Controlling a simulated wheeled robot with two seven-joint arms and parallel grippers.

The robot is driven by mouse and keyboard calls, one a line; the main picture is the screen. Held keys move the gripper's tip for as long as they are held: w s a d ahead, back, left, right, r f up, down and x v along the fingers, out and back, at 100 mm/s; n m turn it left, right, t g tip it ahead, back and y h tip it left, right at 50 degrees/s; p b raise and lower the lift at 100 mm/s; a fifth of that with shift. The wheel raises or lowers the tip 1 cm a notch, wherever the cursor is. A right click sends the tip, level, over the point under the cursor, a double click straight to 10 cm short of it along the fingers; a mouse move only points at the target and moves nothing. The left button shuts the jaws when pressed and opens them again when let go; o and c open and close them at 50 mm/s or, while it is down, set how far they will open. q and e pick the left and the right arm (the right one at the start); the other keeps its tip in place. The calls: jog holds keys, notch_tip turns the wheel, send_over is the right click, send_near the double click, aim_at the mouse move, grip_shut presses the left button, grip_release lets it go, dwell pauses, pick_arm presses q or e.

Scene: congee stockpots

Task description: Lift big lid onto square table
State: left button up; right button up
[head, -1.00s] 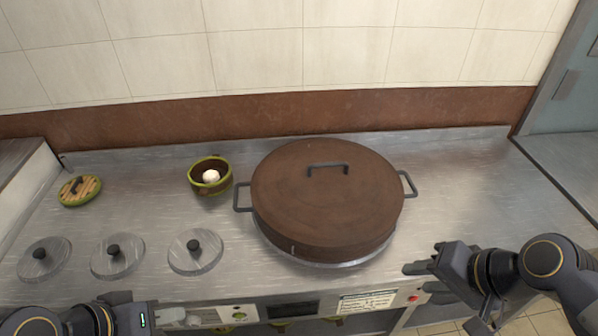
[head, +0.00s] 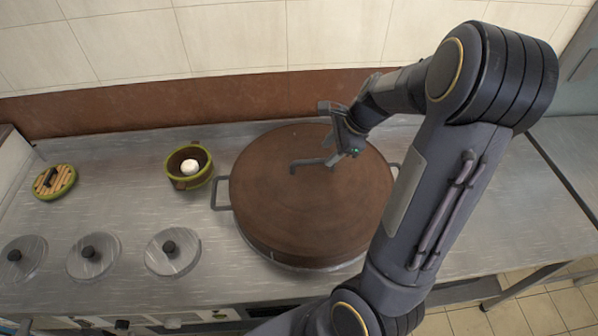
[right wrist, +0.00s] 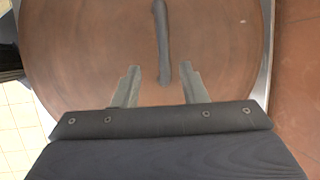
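The big lid (head: 290,205) is round and brown. It lies on a large pot on the steel counter, and the pot's side handle (head: 222,194) shows at the left. The lid's dark bar handle (head: 308,165) is partly hidden by my right gripper (head: 336,148). In the right wrist view, my right gripper (right wrist: 160,80) is open over the lid (right wrist: 95,50), with the bar handle (right wrist: 162,38) lined up between its two fingers. I see no grip on the handle. My left gripper is not clearly in view. I cannot identify the square table for certain.
A green-rimmed pot (head: 189,166) with a white item stands left of the big lid. Another steel surface (head: 570,150) lies at the far right.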

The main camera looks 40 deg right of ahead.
aim_at(317, 160)
jog(key=x, duration=0.7)
jog(key=shift+w+a+b, duration=0.15)
jog(key=shift+w+b, duration=0.2)
jog(key=shift+w, duration=0.05)
jog(key=shift+r, duration=0.1)
jog(key=shift+c, duration=0.2)
grip_shut()
dwell(0.7)
